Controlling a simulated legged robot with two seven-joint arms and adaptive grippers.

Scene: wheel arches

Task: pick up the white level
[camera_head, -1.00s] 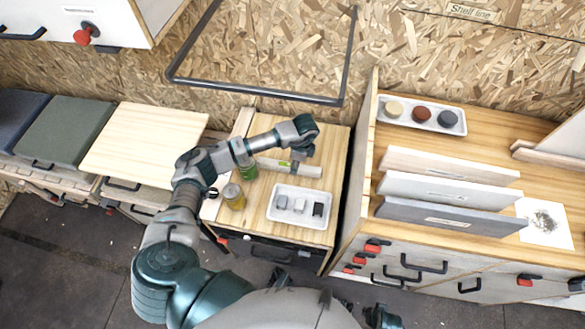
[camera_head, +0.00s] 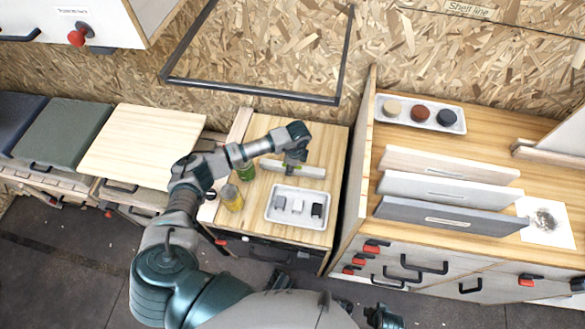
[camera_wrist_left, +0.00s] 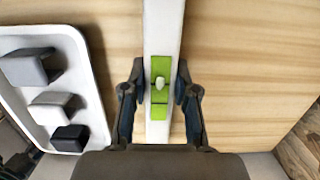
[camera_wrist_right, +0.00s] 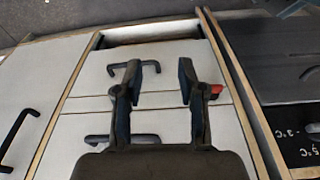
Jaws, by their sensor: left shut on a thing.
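The white level (camera_head: 313,171) is a long white bar with a bright green middle part, at the back of the wooden worktop. It also shows in the left wrist view (camera_wrist_left: 163,25), running up the middle of the picture. My left gripper (camera_head: 293,163) is over the level's middle. In the left wrist view my left gripper (camera_wrist_left: 160,68) has one finger on each side of the level at the green part, shut on it. I cannot tell whether the level is clear of the worktop. My right gripper (camera_wrist_right: 168,65) is open and empty in the right wrist view, with drawer fronts beyond it.
A white tray (camera_head: 275,215) with several small blocks lies in front of the level. A wooden side panel (camera_head: 358,150) of the right bench borders the worktop.

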